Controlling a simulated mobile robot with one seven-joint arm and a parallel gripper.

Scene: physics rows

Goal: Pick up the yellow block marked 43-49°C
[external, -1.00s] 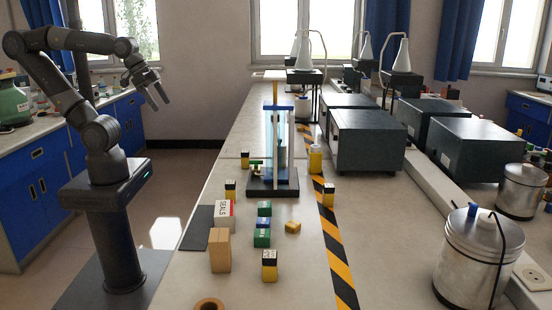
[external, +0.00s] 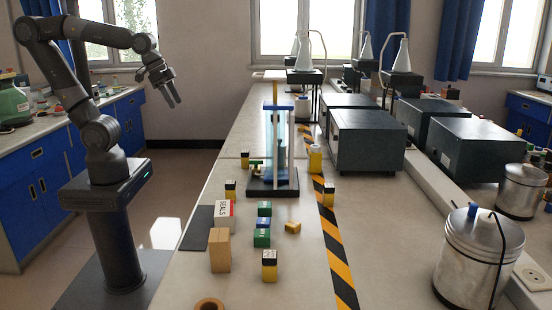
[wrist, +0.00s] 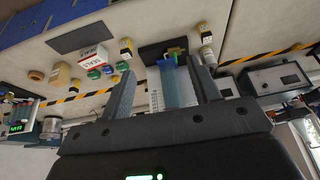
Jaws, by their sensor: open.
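Several small yellow blocks with black tops stand on the long bench: one at the front (external: 269,266), one left of the glass apparatus (external: 230,189) and one right of it (external: 328,195). Their markings are too small to read, so I cannot tell which says 43-49°C. Yellow blocks also show in the wrist view, one near the dark mat (wrist: 126,48) and one lower left (wrist: 75,87). My gripper (external: 175,103) is open and empty, in the air left of the bench, well above the blocks. Its spread fingers (wrist: 160,72) show in the wrist view.
The glass apparatus (external: 277,186) stands mid-bench. Near the blocks are a SEALS box (external: 225,215), a wooden block (external: 220,250), green blocks (external: 262,238), a small tan piece (external: 293,227) and a tape roll (external: 209,304). Dark boxes (external: 368,143) stand at right.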

